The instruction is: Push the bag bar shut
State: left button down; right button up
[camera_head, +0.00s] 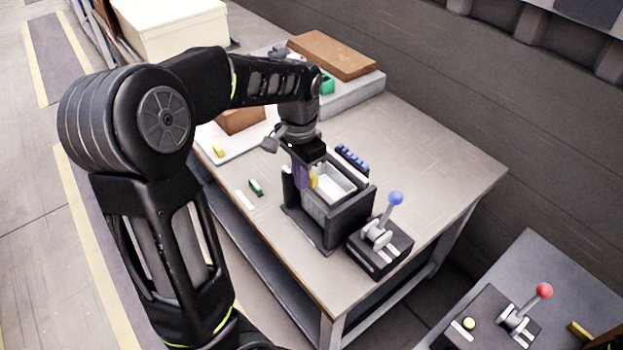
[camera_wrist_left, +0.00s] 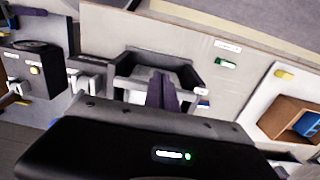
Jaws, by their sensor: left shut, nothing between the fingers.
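A dark open-topped box (camera_head: 330,232) stands near the table's front edge, with a pale lining, perhaps the bag (camera_head: 336,184), inside it. In the left wrist view the dark frame (camera_wrist_left: 190,72) of this box shows beyond my fingers. My left gripper (camera_head: 301,178) points down at the box's left side; its purple fingers are shut and empty, and also show in the wrist view (camera_wrist_left: 161,88). A small yellow part (camera_head: 313,182) shows beside the fingers. I cannot tell which part is the bag bar, or whether the fingers touch it. My right gripper is not in view.
A lever box with a blue knob (camera_head: 396,198) stands right of the dark box. A blue rack (camera_head: 352,157) is behind it. A green piece (camera_head: 256,187) lies to the left. A red-knobbed lever (camera_head: 543,291) is at lower right. The table's right side (camera_head: 450,170) is clear.

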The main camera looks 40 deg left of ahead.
pick_arm(q)
jog(key=shift+w+f, duration=0.1)
dwell(0.4)
